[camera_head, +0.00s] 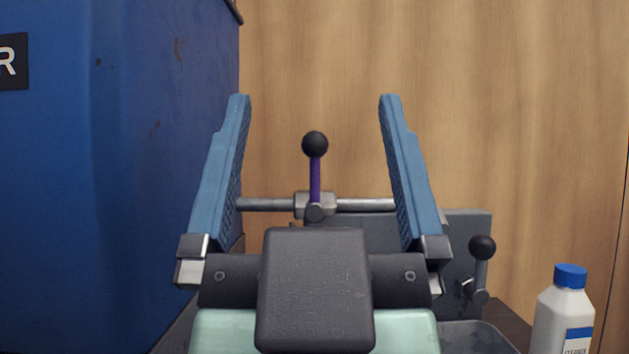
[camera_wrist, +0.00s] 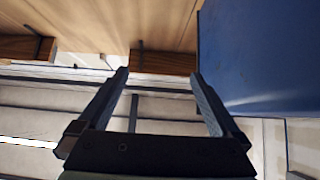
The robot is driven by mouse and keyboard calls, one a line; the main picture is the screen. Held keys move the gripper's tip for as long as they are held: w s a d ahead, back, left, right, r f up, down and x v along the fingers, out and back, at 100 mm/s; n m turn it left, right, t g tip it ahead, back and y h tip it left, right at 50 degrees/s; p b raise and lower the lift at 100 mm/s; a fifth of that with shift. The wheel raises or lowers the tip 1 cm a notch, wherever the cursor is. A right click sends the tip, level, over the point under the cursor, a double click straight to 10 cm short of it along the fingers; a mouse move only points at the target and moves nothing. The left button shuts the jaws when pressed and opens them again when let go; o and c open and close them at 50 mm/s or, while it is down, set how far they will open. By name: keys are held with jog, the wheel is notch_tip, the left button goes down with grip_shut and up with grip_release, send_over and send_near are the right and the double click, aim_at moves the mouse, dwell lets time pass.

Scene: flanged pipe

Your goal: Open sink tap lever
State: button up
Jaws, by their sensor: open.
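My gripper (camera_head: 315,97) is open, its two blue fingers spread wide and pointing away from me in the head view. Between the fingers in the picture, a lever with a purple stem and black ball (camera_head: 315,145) stands upright on a horizontal metal pipe (camera_head: 366,205). I cannot tell its depth from the fingers; no contact shows. A second lever with a grey stem and black ball (camera_head: 482,248) stands right of the right finger, above a grey basin (camera_head: 470,337). The gripper body hides the middle of the basin area. The wrist view shows the open gripper (camera_wrist: 160,73) but no lever.
A large blue cabinet (camera_head: 110,180) stands close on the left; it also shows in the wrist view (camera_wrist: 255,55). A wooden wall (camera_head: 540,110) is behind. A white bottle with a blue cap (camera_head: 566,305) stands at the lower right. A grey panel (camera_head: 465,225) is behind the basin.

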aim_at(315, 177)
dwell(0.3)
